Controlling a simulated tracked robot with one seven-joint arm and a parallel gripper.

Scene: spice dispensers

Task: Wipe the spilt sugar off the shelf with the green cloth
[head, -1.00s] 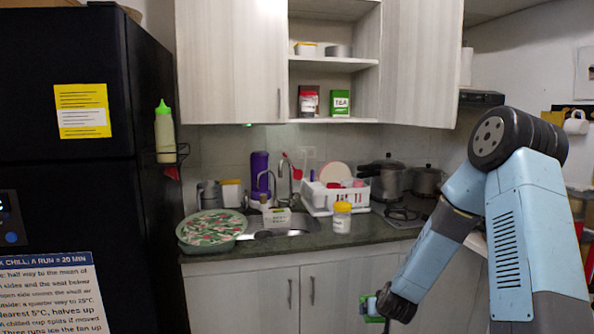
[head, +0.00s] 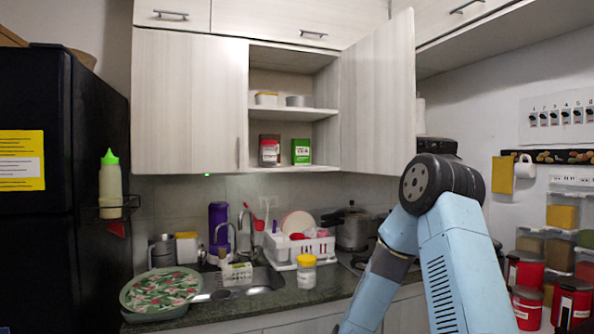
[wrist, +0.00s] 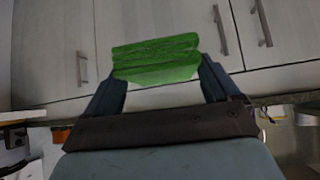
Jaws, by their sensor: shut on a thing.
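My gripper (wrist: 160,72) shows in the wrist view, shut on the green cloth (wrist: 157,50), which sits folded between the two fingers. Pale cupboard doors are behind it. In the head view only my upper arm shows; the gripper and cloth are out of frame. The open wall cupboard has a middle shelf (head: 318,115) and a bottom shelf (head: 289,169). A red-lidded jar (head: 269,153) and a green box (head: 301,152) stand on the bottom shelf. I cannot make out the spilt sugar at this size.
The right cupboard door (head: 378,100) stands open. Below are a dish rack (head: 318,246), a yellow-lidded jar (head: 306,272), a patterned tray (head: 160,292) and a pressure cooker (head: 349,229). A black fridge (head: 90,230) stands left. Red canisters (head: 571,303) are at right.

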